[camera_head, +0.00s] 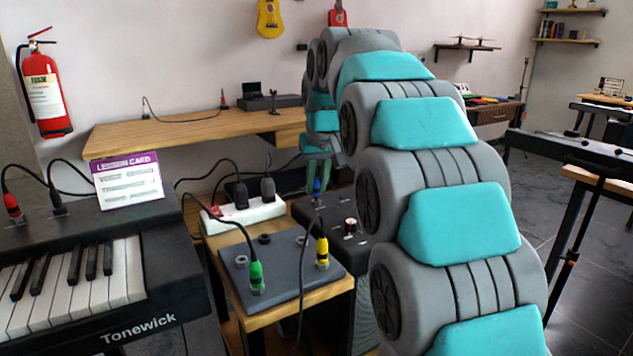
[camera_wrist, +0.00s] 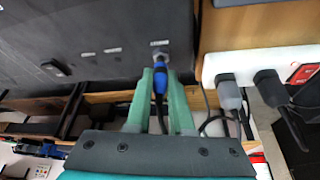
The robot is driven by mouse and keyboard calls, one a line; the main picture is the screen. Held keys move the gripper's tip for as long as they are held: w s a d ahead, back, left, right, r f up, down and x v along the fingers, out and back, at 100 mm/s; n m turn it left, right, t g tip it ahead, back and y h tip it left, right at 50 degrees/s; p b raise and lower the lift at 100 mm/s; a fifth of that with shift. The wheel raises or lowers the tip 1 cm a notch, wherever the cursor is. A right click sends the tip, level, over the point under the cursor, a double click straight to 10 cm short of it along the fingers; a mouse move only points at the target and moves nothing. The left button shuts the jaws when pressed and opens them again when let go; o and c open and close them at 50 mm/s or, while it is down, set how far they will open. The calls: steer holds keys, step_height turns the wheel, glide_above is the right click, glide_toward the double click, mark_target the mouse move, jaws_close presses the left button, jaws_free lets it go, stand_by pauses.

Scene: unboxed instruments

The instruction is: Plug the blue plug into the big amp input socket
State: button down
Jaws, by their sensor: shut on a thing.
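My gripper (camera_wrist: 160,82) has green fingers shut on the blue plug (camera_wrist: 160,78), with the plug's cable trailing back between the fingers. The plug's grey tip points at the dark amp (camera_wrist: 85,35) and meets its face by a pale label. I cannot tell how far the tip is inside the socket, as the plug covers the opening. In the head view, my gripper (camera_head: 318,150) is above the dark amp (camera_head: 365,245), and the blue plug (camera_head: 317,186) points down at its top, close to a knob (camera_head: 350,224).
A grey pedal board (camera_head: 280,280) holds a green plug (camera_head: 256,275) and a yellow plug (camera_head: 322,252). A white power strip (camera_head: 240,215) with black plugs is close behind. A keyboard (camera_head: 90,270) with a lesson card (camera_head: 128,185) stands left. Loose cables cross the area.

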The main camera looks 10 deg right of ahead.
steer(key=shift+f+b, duration=0.35)
steer(key=shift+f, duration=0.45)
